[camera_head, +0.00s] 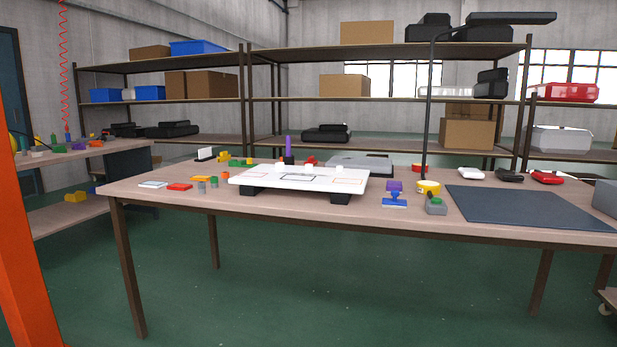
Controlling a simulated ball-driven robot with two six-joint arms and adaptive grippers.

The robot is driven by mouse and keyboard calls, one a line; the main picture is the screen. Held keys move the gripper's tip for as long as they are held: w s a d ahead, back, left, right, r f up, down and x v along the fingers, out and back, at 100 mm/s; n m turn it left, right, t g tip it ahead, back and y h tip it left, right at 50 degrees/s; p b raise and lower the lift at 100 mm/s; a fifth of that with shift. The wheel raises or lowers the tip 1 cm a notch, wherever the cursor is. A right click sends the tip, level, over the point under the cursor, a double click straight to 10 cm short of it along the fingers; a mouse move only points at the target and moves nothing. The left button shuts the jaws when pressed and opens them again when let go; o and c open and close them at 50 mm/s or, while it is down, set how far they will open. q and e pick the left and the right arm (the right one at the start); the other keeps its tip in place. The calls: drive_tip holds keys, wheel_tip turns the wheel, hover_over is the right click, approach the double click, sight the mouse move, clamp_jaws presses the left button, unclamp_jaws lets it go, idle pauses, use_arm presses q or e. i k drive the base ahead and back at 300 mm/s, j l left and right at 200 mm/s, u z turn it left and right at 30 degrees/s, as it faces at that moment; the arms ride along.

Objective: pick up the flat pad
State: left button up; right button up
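Several flat pieces lie on the wooden table, and I cannot tell for sure which is the flat pad. A small thin pale piece with a bluish edge (153,184) lies near the table's left front edge. A small flat red piece (179,187) lies just right of it, and a thin orange piece (202,178) lies behind. A large dark mat (530,207) lies flat on the right side. Neither of my grippers is in view.
A white board (300,179) on black feet stands mid-table. A blue stamp-like part (395,201), yellow tape roll (428,187) and grey box with green button (436,205) sit right of it. A lamp post (428,110) rises behind. Green floor (330,280) in front is clear.

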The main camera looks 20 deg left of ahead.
sight(391, 185)
drive_tip(key=i+j, duration=0.15)
drive_tip(key=i, duration=0.25)
drive_tip(key=i+j, duration=0.15)
drive_tip(key=i, duration=0.2)
drive_tip(key=i+j, duration=0.15)
drive_tip(key=i, duration=0.25)
drive_tip(key=k+u, duration=0.05)
